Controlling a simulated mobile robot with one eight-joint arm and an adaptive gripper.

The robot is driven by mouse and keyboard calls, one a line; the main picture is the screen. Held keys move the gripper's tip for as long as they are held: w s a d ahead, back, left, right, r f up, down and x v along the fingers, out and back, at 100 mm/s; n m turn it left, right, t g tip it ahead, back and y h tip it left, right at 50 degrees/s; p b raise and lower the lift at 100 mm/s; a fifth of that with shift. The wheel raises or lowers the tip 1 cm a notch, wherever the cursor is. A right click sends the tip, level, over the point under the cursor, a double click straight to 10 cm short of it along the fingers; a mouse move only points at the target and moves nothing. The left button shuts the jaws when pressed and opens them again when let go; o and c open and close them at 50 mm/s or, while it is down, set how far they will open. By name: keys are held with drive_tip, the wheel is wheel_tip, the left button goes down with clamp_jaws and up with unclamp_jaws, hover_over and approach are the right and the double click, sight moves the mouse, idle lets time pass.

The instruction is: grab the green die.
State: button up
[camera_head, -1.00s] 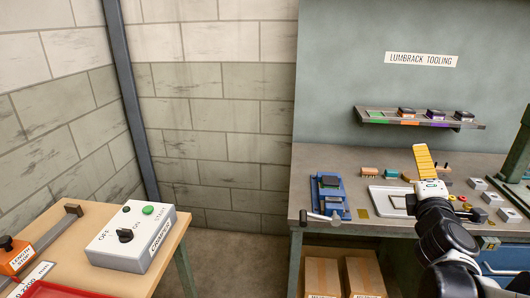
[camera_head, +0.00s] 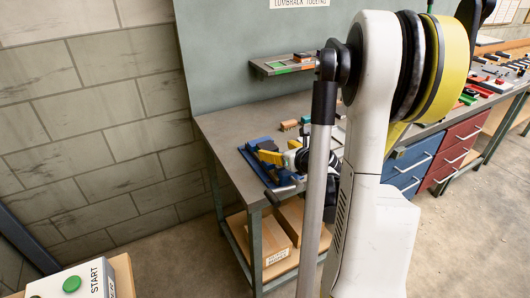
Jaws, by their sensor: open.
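No block can be clearly made out as the green die in this view. A blue fixture (camera_head: 252,167) sits at the left end of the grey bench, with a small dark block (camera_head: 266,146) on it whose colour mark is too small to tell. My gripper (camera_head: 264,156), with yellow fingers, is low over the blue fixture, close to the dark block. It is open; whether it touches the block cannot be told. On the wall shelf (camera_head: 262,70) a green-marked place looks empty beside an orange-topped block (camera_head: 303,57).
Small coloured blocks (camera_head: 289,125) lie behind the fixture. Cardboard boxes (camera_head: 268,247) stand on the bench's lower shelf. A white control box (camera_head: 75,283) with a green START button is at the lower left. My arm hides the bench's middle. Blue and red drawers (camera_head: 408,165) are at right.

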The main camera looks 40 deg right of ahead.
sight(268, 146)
drive_tip(key=x, duration=0.2)
drive_tip(key=b+x, duration=0.2)
drive_tip(key=x, duration=0.1)
drive_tip(key=shift+w+a+r, duration=0.1)
drive_tip(key=shift+w+a, duration=0.2)
drive_tip(key=shift+w, duration=0.15)
drive_tip(key=shift+r, duration=0.1)
drive_tip(key=shift+c, duration=0.6)
drive_tip(key=c, duration=1.4)
